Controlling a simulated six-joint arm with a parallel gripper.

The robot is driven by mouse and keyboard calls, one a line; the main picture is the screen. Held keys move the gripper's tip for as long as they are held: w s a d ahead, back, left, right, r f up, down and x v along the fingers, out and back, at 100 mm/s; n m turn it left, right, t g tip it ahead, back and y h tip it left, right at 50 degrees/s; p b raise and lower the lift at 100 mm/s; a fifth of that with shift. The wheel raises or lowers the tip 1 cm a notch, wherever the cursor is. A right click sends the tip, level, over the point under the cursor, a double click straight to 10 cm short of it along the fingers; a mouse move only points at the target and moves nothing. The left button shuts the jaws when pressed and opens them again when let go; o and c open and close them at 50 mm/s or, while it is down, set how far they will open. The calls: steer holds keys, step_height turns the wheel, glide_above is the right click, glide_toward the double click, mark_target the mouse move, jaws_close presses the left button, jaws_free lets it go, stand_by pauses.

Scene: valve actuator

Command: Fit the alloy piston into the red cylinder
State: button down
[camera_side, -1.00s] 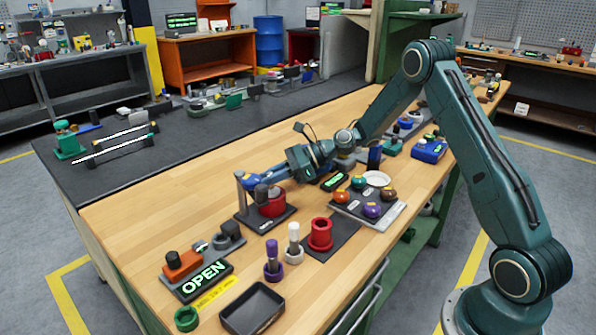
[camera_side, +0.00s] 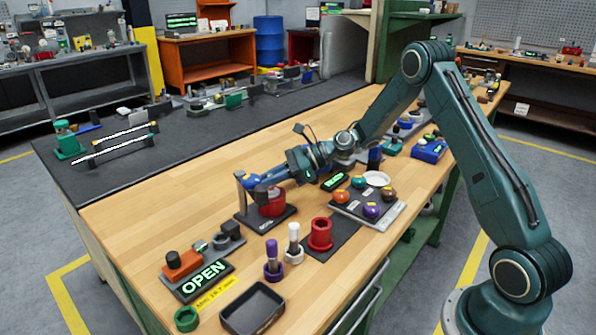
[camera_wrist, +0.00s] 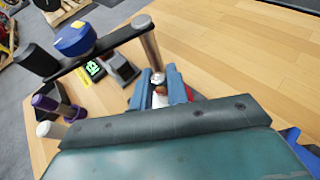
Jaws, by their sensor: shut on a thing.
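My gripper (camera_side: 268,184) reaches in from the right, over a red round body (camera_side: 272,206) on a dark base with an upright post. In the wrist view its blue fingers (camera_wrist: 160,86) are shut on a small silvery part, seemingly the alloy piston (camera_wrist: 158,78); only its top end shows. Its lower end is hidden, so I cannot tell whether it is inside the red body. A bit of red (camera_wrist: 189,93) shows beside the right finger. Another red, flanged, open-topped cylinder (camera_side: 320,236) stands on a dark mat to the right, clear of my gripper.
The post (camera_wrist: 148,42) carries a crossbar close to my fingers. A purple-topped pin (camera_side: 273,262) and a white-topped pin (camera_side: 293,243) stand in front. Nearby are a lit OPEN sign (camera_side: 205,280), a black tray (camera_side: 253,308) and a plate with coloured knobs (camera_side: 347,212).

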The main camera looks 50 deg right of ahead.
steer(key=shift+r, duration=0.2)
stand_by(1.0)
steer(key=shift+a+f, duration=0.1)
steer(key=shift+f, duration=0.2)
stand_by(1.1)
steer(key=shift+r, duration=0.3)
stand_by(0.5)
steer(key=shift+w, duration=0.1)
stand_by(1.4)
steer(key=shift+f, duration=0.25)
steer(key=shift+r, duration=0.4)
stand_by(0.5)
